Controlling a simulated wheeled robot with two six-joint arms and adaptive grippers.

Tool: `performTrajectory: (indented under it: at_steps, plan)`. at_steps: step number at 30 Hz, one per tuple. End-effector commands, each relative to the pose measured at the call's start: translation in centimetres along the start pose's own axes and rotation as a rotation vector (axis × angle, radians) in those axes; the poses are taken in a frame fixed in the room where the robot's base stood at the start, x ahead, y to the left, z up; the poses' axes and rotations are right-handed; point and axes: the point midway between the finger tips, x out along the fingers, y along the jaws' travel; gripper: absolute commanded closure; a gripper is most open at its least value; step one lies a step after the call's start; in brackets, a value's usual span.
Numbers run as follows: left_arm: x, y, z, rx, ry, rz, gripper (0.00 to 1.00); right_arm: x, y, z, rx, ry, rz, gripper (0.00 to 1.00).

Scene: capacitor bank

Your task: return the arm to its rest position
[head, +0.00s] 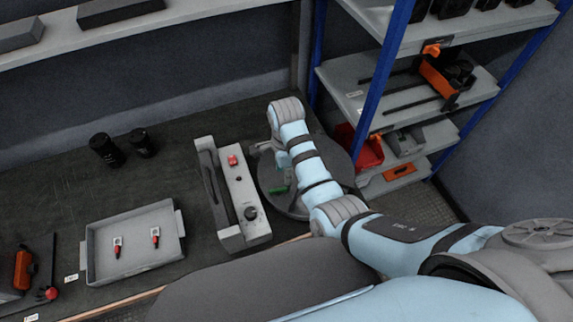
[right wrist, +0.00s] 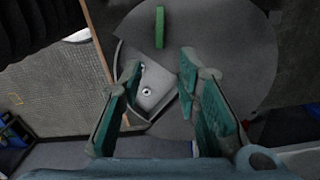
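My right arm (head: 303,160) comes in from the right and reaches over a round grey disc (head: 335,160) on the workbench. Its gripper is mostly hidden behind the wrist in the head view. In the right wrist view the right gripper (right wrist: 160,78) has its two teal-padded fingers apart, with nothing between them. Below it are the disc (right wrist: 235,60), a green bar (right wrist: 159,27) and a light metal part with a bolt (right wrist: 147,93). The green bar also shows at the disc's left side in the head view (head: 278,190). My left gripper is not in view.
A grey fixture (head: 236,190) with a red button and black knob stands close left of the disc. Further left are a tray (head: 135,262) with two red-tipped pieces and two black cylinders (head: 106,150). A blue-posted shelf rack (head: 385,75) stands right of the arm.

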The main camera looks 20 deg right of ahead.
Motion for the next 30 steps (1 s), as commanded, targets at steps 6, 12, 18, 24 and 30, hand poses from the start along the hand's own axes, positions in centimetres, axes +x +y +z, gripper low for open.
performTrajectory:
  at_steps: [6, 12, 18, 24, 30]
  plan:
    - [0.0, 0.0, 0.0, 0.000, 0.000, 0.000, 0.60, -3.5, 0.0, 0.0, 0.000, 0.000, 0.000, 0.70]
    - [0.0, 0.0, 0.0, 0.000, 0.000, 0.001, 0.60, -3.8, 0.0, 0.0, -0.001, 0.000, 0.001, 0.70]
    - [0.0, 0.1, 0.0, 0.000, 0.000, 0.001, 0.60, -3.8, 0.0, 0.0, -0.001, 0.000, 0.001, 0.70]
    - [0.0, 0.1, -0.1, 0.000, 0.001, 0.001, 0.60, -2.9, 0.7, -0.7, -0.042, 0.000, -0.005, 0.70]
    - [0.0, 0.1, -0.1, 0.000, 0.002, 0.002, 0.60, 1.9, 6.9, -6.1, -0.470, 0.039, -0.087, 0.70]
